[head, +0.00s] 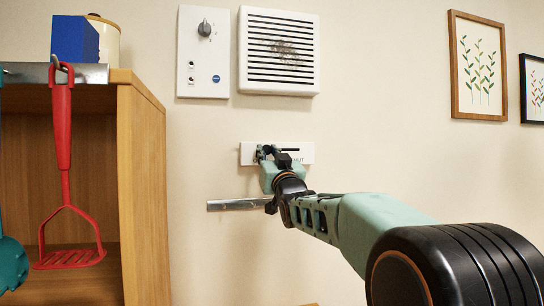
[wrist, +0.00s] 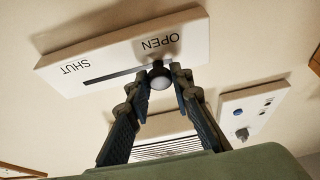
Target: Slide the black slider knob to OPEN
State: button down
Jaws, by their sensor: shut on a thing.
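The white slider plate (head: 306,152) is on the wall, mostly covered by my gripper (head: 268,153) in the head view. In the wrist view the plate (wrist: 75,58) appears upside down, with a dark slot and the words SHUT at left and OPEN at right. The black slider knob (wrist: 160,77) stands at the OPEN end of the slot, below the word OPEN in the picture. My gripper's fingers (wrist: 161,82) are on either side of the knob, shut on it. In the head view the knob is hidden by my gripper.
A metal rail (head: 235,204) runs along the wall below the plate. Above are a panel with a dial (head: 203,75) and a white vent (head: 279,15). A wooden shelf (head: 142,190) with a hanging red masher (head: 62,130) stands at left. Framed pictures (head: 454,65) hang at right.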

jog(key=shift+a, duration=0.2)
jog(key=c, duration=1.7)
grip_release()
jog(key=shift+a, duration=0.1)
jog(key=shift+s, duration=0.1)
jog(key=shift+s+f, duration=0.1)
jog(key=shift+s, duration=0.05)
jog(key=v, duration=1.1)
jog(key=shift+s+d+f, duration=0.2)
jog(key=shift+s+d, duration=0.05)
